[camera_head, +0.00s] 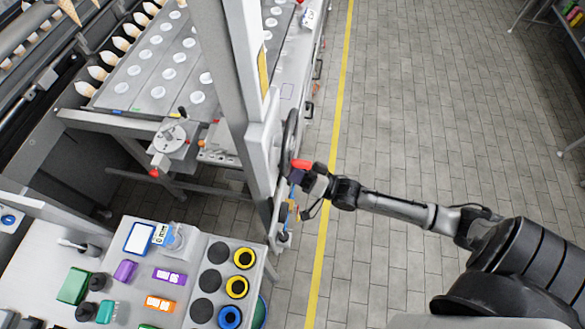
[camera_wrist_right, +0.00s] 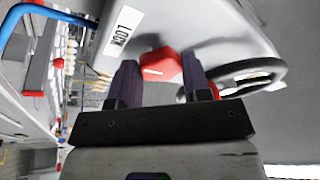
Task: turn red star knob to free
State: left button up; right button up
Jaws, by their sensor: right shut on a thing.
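The red star knob (camera_head: 301,164) is on the side of the grey machine post, below the black handwheel. In the right wrist view the red knob (camera_wrist_right: 160,64) sits between the two dark finger pads, partly hidden by them. My right gripper (camera_head: 298,174) reaches it from the right and is shut on it; the gripper also shows in the wrist view (camera_wrist_right: 158,75). A white label reading LOCK (camera_wrist_right: 123,30) is on the panel left of the knob. The knob's pointing direction is unclear. My left gripper is not in view.
The handwheel (camera_head: 290,137) is close to my right gripper, and also shows in the wrist view (camera_wrist_right: 252,80). A grey bench (camera_head: 186,294) with cups and coloured blocks stands at lower left. The tiled floor right of the yellow line (camera_head: 327,215) is open.

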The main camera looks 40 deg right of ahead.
jog(key=shift+n, duration=0.4)
jog(key=shift+c, duration=0.2)
jog(key=n+g+y, duration=0.2)
jog(key=n, duration=0.5)
jog(key=n+g+y, duration=0.2)
jog(key=n, duration=0.6)
jog(key=n+g+y, duration=0.2)
jog(key=n, duration=0.5)
jog(key=shift+w+d+r+n+g, duration=0.2)
jog(key=shift+w+d+n+g, duration=0.05)
jog(key=shift+d+n+g, duration=0.1)
jog(key=shift+p, duration=0.3)
jog(key=o, duration=0.8)
jog(key=shift+o, duration=0.6)
